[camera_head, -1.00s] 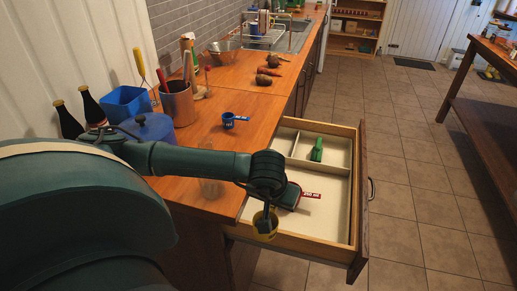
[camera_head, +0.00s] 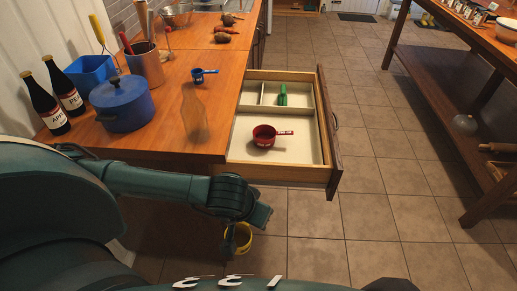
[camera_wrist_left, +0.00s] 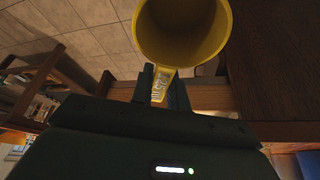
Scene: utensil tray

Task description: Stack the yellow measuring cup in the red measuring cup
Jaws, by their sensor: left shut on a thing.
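The red measuring cup (camera_head: 264,136) stands upright in the large front compartment of the open drawer (camera_head: 323,125), its handle pointing right. The yellow measuring cup (camera_head: 240,240) hangs below my left gripper (camera_head: 256,217), outside the drawer and in front of it, lower in the picture. In the left wrist view the yellow cup (camera_wrist_left: 183,30) fills the top middle, and my left gripper (camera_wrist_left: 163,92) is shut on its handle. My right gripper is not in view.
A green utensil (camera_head: 282,95) lies in a back compartment of the drawer. On the counter are a blue measuring cup (camera_head: 203,75), a clear bottle-like object (camera_head: 194,112), a blue pot (camera_head: 121,104) and two dark bottles (camera_head: 42,105). Open floor lies right of the drawer.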

